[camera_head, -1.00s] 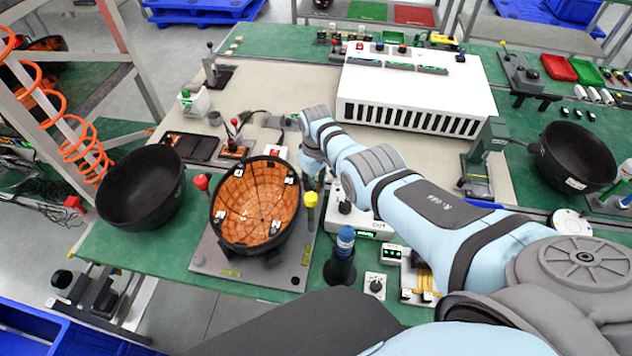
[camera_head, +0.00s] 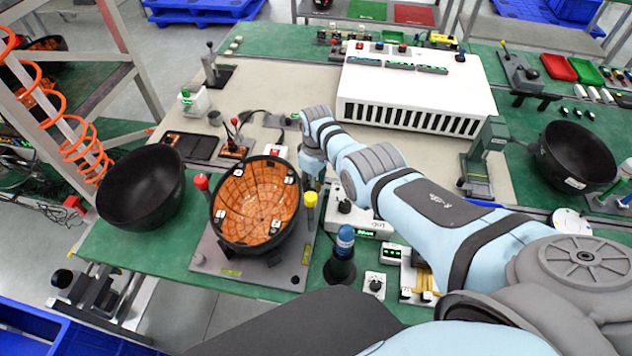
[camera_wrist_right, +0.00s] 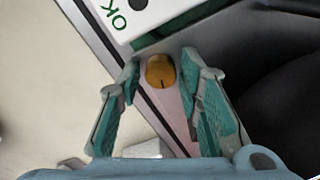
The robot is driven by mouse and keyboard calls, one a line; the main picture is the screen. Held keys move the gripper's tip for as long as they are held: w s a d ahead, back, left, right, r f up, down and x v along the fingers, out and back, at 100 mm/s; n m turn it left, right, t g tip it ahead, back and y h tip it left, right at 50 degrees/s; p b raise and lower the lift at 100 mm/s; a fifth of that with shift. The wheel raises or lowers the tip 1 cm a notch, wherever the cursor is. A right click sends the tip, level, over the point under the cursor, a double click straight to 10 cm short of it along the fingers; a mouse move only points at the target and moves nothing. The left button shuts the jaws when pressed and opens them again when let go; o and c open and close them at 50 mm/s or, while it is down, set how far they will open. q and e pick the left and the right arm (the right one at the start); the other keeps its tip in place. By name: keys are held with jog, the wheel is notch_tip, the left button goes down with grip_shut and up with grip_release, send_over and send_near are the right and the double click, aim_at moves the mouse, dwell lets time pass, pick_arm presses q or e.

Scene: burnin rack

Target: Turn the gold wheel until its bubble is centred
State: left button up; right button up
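The gold wheel (camera_wrist_right: 160,71) shows in the right wrist view as a small rounded gold knob with a dark mark on its near side. My right gripper (camera_wrist_right: 160,68) has its two teal-padded fingers apart, one on each side of the wheel, with small visible gaps. I cannot tell how deep the fingertips reach. In the head view my right gripper (camera_head: 313,176) is mostly hidden by its own arm, just right of the orange-lined bowl fixture. The wheel is hidden there, and I cannot make out the bubble. My left gripper is not in view.
A black bowl with an orange lining (camera_head: 256,202) sits on a grey plate (camera_head: 232,268) beside my right gripper. A white box marked OK (camera_wrist_right: 128,18) is close to the wheel. A dark cylinder with a blue top (camera_head: 341,262) stands nearby. A black bowl (camera_head: 140,190) stands left.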

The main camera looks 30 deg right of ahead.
jog(key=shift+r, duration=0.1)
jog(key=shift+r, duration=0.25)
notch_tip(320, 180, up, 11)
jog(key=shift+r, duration=0.2)
